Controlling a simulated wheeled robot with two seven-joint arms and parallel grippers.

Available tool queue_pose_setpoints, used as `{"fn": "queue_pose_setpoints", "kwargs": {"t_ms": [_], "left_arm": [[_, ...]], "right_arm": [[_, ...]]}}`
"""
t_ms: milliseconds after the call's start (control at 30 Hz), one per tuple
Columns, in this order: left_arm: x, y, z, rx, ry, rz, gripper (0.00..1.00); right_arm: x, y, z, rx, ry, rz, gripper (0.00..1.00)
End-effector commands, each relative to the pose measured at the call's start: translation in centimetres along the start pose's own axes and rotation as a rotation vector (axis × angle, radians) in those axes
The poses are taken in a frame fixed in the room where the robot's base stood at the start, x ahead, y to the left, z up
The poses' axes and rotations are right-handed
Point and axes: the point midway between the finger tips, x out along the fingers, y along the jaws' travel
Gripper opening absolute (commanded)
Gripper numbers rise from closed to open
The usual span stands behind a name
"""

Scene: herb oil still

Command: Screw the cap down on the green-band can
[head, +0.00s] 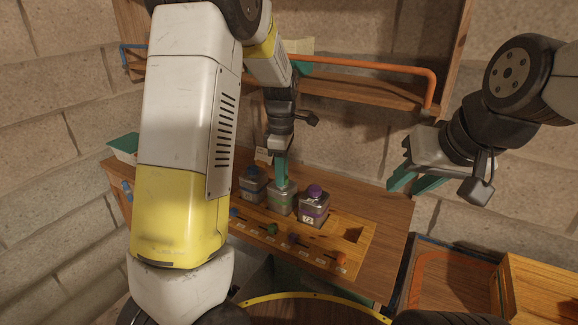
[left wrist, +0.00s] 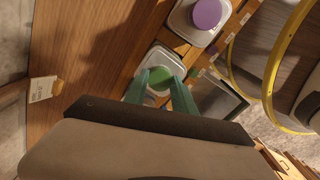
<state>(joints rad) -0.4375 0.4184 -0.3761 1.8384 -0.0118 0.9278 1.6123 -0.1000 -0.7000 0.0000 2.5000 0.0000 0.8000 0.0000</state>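The green-band can (head: 281,204) stands upright on the wooden rack, between a blue-capped can (head: 252,184) and a purple-banded can (head: 313,210). My left gripper (head: 281,174) points down onto its top. In the left wrist view the green cap (left wrist: 158,98) shows between the two teal fingers, which appear to press on its sides. The cap's lower edge and the thread are hidden, so how it sits on the can cannot be told. My right gripper (head: 415,182) is open and empty in the air, to the right and above the table.
The purple cap (left wrist: 207,13) is close beside the green-band can. The rack (head: 354,236) has a row of small coloured knobs with labels along its front. A shelf with an orange rail (head: 365,67) is behind. A wooden crate (head: 540,290) stands at lower right. The table's right side is bare.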

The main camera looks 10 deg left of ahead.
Motion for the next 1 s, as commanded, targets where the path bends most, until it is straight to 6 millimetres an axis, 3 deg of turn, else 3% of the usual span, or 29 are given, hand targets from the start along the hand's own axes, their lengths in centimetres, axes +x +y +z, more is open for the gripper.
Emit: {"fn": "queue_pose_setpoints", "kwargs": {"t_ms": [133,167,300,500,1000], "left_arm": [[-0.02,0.06,-0.02,0.001,0.000,0.002,0.00],[-0.02,0.07,-0.02,0.001,0.000,0.002,0.29],[-0.03,0.08,-0.02,0.001,0.000,0.003,0.01],[-0.03,0.10,-0.08,0.049,0.000,0.003,0.00],[0.00,0.13,-0.05,0.906,0.002,0.005,0.00]], "right_arm": [[0.00,0.00,0.00,0.000,0.000,0.000,0.33],[0.00,0.00,0.00,0.000,0.000,0.000,0.33],[0.00,0.00,0.00,0.000,0.000,0.000,0.33],[0.00,0.00,0.00,0.000,0.000,0.000,0.33],[0.00,0.00,0.00,0.000,0.000,0.000,0.33]]}}
